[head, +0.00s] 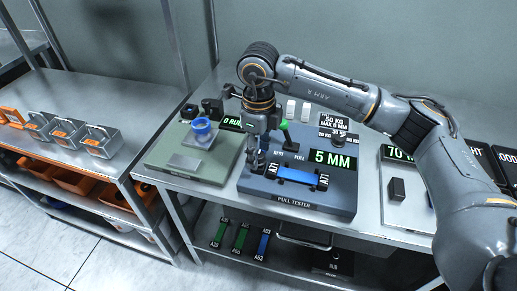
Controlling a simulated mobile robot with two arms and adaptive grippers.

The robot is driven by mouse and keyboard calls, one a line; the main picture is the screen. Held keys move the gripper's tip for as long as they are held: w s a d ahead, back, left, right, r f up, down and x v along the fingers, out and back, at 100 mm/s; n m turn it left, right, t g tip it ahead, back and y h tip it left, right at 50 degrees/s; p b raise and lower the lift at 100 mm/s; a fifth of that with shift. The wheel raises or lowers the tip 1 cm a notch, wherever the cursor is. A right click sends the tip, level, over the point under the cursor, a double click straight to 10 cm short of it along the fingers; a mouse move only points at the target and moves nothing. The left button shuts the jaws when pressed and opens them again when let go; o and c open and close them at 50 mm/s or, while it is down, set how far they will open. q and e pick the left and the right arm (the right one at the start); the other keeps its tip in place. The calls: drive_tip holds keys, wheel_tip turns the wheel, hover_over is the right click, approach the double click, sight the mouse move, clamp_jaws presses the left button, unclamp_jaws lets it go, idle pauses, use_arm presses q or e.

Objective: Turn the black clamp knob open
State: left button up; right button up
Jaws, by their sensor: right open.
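The pull tester (295,206) is a dark blue-grey bench unit with a green "5 MM" display (333,159). A blue strip (297,175) lies across it between a black clamp at its left end (272,170) and a black clamp at its right end (323,181). My right gripper (256,163) is open and points down at the tester's left side, close beside the left clamp. I cannot tell whether it touches anything. The black clamp knob cannot be made out clearly; the gripper may hide it. My left gripper is not in view.
A white-grey unit (392,214) stands to the right. Metal boxes (100,146) sit on the left bench.

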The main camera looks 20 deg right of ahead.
sight(259, 154)
wheel_tip(259, 154, up, 12)
idle(0.5)
idle(0.3)
